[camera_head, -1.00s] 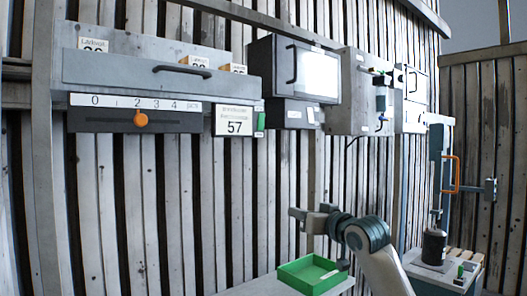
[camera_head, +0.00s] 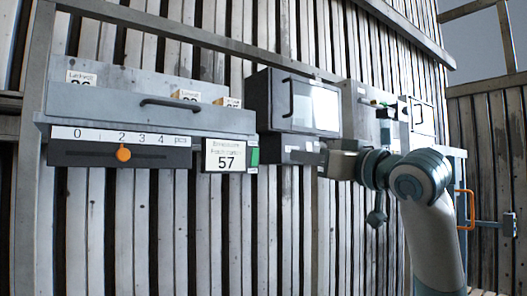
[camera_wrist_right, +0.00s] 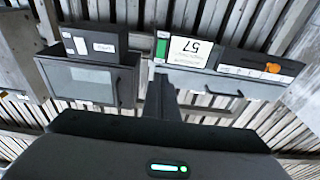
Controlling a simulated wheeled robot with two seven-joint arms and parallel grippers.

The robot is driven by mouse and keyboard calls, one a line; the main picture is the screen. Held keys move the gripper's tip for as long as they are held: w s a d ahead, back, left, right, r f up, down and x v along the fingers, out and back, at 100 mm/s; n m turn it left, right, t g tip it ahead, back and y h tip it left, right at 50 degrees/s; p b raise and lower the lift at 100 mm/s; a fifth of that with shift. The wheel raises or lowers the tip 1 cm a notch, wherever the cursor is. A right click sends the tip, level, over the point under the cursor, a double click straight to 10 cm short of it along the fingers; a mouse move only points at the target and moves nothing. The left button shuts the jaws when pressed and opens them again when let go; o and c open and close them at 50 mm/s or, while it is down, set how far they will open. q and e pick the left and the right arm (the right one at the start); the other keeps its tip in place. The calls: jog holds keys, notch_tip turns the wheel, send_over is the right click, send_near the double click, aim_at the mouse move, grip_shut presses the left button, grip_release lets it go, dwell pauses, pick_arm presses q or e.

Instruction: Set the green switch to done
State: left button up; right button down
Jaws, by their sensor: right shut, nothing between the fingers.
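The green switch (camera_head: 254,157) is a small upright green piece at the right edge of the white sign reading 57 (camera_head: 225,156). In the right wrist view, which is upside down, the green switch (camera_wrist_right: 161,49) shows beside the sign, just beyond the dark finger. My right gripper (camera_head: 298,156) is shut and empty, pointing left toward the switch, in front of the lower part of the dark cabinet. A gap shows between its tip and the switch in the head view. In the wrist view its shut fingers (camera_wrist_right: 160,92) stand below the switch. My left gripper is not in view.
An orange slider knob (camera_head: 123,153) sits under the 2 on a numbered scale left of the sign. Above is a grey drawer (camera_head: 150,115) with a handle. A dark cabinet (camera_head: 268,100) with a pale window is to the right. Slatted wall lies behind.

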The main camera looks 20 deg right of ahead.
jog(key=p, duration=0.2)
send_near(256, 149)
jog(key=p+x, duration=0.3)
jog(key=x, duration=0.3)
jog(key=shift+r, duration=0.1)
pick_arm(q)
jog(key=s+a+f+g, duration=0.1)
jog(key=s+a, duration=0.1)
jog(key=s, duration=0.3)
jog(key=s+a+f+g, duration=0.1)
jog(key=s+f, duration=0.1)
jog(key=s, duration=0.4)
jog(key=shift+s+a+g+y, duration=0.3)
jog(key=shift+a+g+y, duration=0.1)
pick_arm(e)
jog(key=shift+w, duration=0.2)
pick_arm(q)
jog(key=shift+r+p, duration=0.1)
jog(key=shift+p, duration=0.2)
